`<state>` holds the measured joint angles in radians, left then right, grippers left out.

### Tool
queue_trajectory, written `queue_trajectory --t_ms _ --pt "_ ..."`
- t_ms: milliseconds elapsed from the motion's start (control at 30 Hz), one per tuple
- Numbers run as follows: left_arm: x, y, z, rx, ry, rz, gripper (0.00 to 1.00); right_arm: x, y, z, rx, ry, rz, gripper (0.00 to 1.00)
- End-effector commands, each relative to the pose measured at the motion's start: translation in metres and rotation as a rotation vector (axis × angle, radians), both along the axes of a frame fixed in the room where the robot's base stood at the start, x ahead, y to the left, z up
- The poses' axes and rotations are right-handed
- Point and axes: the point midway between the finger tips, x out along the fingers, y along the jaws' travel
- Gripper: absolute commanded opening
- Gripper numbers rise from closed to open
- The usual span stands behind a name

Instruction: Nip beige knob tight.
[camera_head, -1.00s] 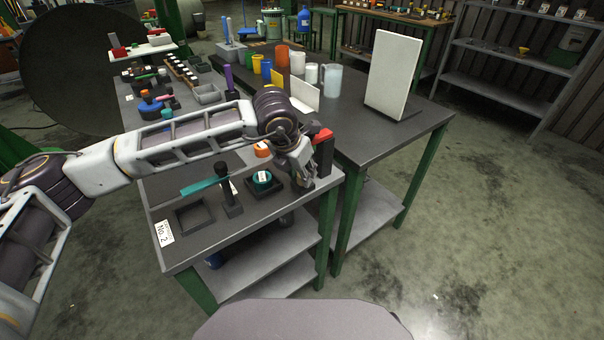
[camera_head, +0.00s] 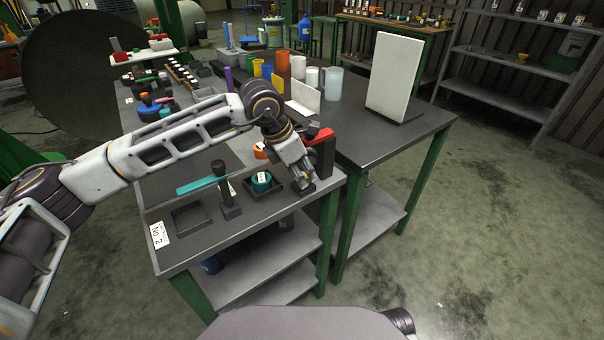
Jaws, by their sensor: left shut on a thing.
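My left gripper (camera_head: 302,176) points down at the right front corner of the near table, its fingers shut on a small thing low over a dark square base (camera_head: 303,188). The fingers cover what they hold; its place fits the beige knob, but I cannot make out its colour. A black upright stand with a red lever (camera_head: 321,147) is just right of the gripper. My right gripper is not in view.
Left of the gripper are a teal round part in a black tray (camera_head: 262,182), a black post stand with a teal-handled tool (camera_head: 203,185), and an empty black tray (camera_head: 193,217). A white panel (camera_head: 394,77) stands on the table behind.

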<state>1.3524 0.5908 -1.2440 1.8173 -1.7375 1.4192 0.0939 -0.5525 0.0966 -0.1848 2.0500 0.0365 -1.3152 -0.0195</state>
Motion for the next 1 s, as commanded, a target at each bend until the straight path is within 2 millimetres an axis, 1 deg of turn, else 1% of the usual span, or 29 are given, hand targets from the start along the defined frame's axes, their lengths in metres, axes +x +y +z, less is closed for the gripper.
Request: queue_trajectory --t_ms 300,767,800,933,1000 --pt "0.0011 0.0001 0.0009 -0.001 -0.002 -0.083 0.05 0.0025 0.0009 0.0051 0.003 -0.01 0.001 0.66" --pt "0.0012 0.0001 0.0014 -0.001 -0.003 -0.093 0.05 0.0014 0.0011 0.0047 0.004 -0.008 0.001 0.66" --pt "0.0012 0.0001 0.0014 -0.001 -0.003 -0.093 0.32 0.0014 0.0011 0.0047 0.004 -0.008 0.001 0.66" --pt "0.0009 0.0002 0.0011 -0.001 -0.003 -0.093 0.49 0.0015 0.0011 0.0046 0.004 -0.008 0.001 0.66" --pt "0.0008 0.0001 0.0009 0.0 -0.001 -0.094 0.5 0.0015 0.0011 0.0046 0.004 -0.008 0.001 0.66"
